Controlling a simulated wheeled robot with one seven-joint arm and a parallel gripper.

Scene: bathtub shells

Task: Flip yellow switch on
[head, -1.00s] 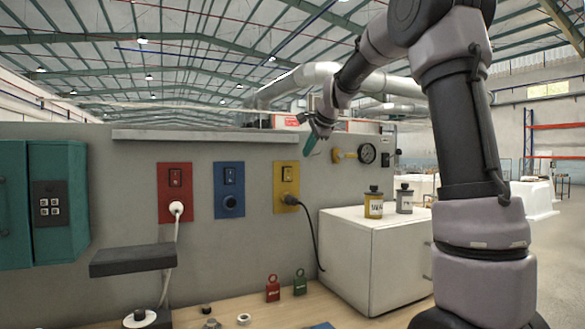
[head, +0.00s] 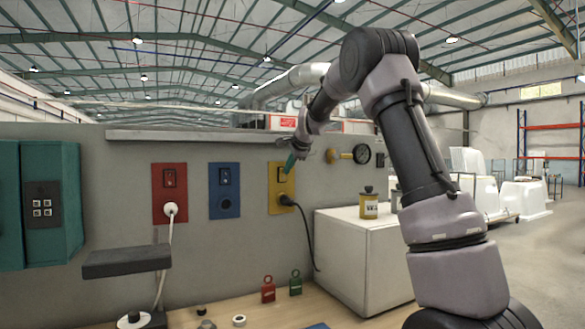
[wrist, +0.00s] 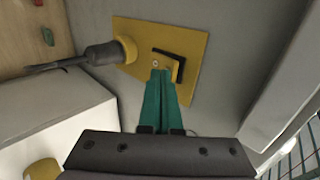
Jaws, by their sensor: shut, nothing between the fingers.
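The yellow switch plate (head: 283,191) is on the grey wall panel, right of the blue plate. A black plug sits in its lower socket, with a cord hanging down. In the wrist view the yellow plate (wrist: 190,50) shows with a dark rocker frame (wrist: 178,62) on it. My gripper (head: 290,162) has teal fingers, shut and empty, at the upper right part of the yellow plate. In the wrist view my gripper's fingertips (wrist: 160,72) overlap the rocker area and hide part of it. I cannot tell whether they touch it, or the rocker's position.
A red plate (head: 169,205) with a white plug and a blue plate (head: 224,177) are to the left. A gauge (head: 362,154) and yellow valve are to the right. A white cabinet (head: 350,255) with a yellow-labelled jar (head: 369,205) stands below right. A ledge (head: 190,136) runs above.

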